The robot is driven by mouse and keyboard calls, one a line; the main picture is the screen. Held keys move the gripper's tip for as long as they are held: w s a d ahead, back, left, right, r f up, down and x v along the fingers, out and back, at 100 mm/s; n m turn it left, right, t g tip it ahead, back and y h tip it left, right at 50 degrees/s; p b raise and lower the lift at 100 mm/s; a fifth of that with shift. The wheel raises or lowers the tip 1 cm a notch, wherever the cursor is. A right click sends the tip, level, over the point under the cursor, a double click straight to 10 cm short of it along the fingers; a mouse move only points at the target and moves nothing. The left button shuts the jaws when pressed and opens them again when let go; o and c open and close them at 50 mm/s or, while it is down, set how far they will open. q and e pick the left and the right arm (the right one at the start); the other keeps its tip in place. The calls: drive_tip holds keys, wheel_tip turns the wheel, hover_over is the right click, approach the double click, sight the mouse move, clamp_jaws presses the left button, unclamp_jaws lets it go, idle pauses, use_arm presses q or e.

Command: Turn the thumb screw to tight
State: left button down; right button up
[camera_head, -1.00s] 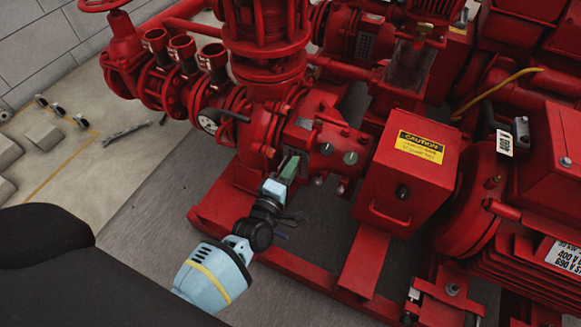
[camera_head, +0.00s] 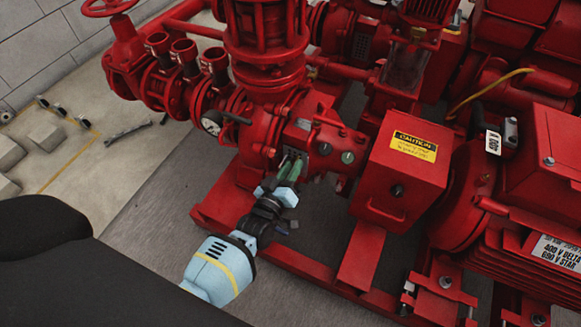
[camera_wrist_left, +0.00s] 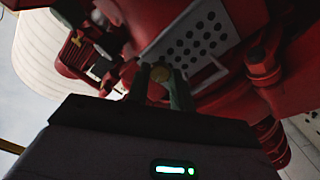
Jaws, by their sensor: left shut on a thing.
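My left gripper (camera_head: 292,166) reaches in from the lower left to the side of the red pump housing. Its two green fingers show side by side in the head view. In the left wrist view the left gripper (camera_wrist_left: 161,84) is shut on a small, round, brass-coloured screw head, the thumb screw (camera_wrist_left: 160,74). The screw sits between the fingertips, and the fingers hide its sides. In the head view I cannot make out the screw at the fingertips. My right gripper is not in view.
A red box with a caution label (camera_head: 408,172) stands right of the gripper. Red base rails (camera_head: 290,272) run below. A perforated plate (camera_wrist_left: 196,42) lies just beyond the fingers in the wrist view. Bare floor (camera_head: 150,190) is free on the left.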

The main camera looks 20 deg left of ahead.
use_arm(q)
drive_tip(key=m, duration=0.3)
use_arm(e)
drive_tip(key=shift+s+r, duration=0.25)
use_arm(q)
drive_tip(key=shift+m, duration=0.4)
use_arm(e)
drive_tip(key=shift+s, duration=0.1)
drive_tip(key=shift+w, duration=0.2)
use_arm(q)
drive_tip(key=c, duration=1.2)
unclamp_jaws()
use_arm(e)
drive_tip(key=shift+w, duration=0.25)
use_arm(q)
drive_tip(key=shift+a, duration=0.1)
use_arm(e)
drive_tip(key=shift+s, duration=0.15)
